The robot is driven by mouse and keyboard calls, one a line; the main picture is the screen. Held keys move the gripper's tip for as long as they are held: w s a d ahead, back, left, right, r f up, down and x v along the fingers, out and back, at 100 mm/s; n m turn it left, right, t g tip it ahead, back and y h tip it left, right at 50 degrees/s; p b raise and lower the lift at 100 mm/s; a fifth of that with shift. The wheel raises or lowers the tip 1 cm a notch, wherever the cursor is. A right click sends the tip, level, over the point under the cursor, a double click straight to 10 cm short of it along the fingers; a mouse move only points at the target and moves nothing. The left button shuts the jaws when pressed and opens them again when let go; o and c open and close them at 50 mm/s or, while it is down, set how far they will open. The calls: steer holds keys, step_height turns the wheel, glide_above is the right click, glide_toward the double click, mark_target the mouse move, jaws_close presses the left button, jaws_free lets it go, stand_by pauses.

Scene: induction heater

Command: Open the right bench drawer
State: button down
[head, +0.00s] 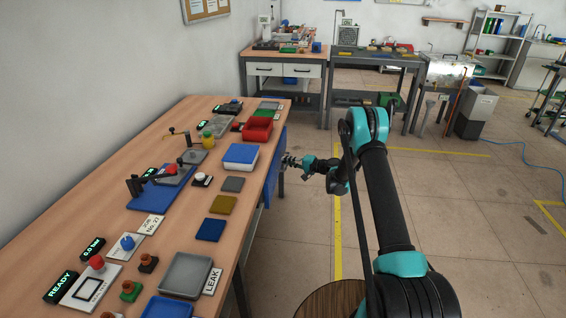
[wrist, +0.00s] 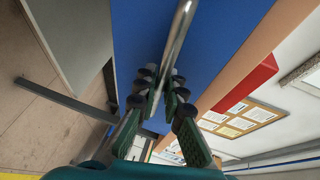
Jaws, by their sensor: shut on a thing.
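The blue drawer front (head: 270,186) shows under the bench's long right edge in the head view. It fills the middle of the wrist view (wrist: 225,40), turned on its side. A straight metal bar handle (wrist: 181,32) runs across the blue front. My gripper (head: 287,161) is at the drawer front, beside the bench edge. In the wrist view my gripper's green-padded fingers (wrist: 160,88) are on both sides of the bar, shut on it. The fingers hide part of the handle. I cannot tell how far the drawer stands out from the bench.
The wooden bench top (head: 225,275) carries a blue-and-white box (head: 240,157), a red bin (head: 258,130), a grey tray (head: 186,275) and several small devices. Open tiled floor (head: 440,215) lies right of the bench. Another workbench (head: 285,57) stands behind.

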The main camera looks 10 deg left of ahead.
steer(key=s+d, duration=0.1)
steer(key=d, duration=2.9)
steer(key=c, duration=1.6)
jaws_free()
steer(key=v, duration=1.2)
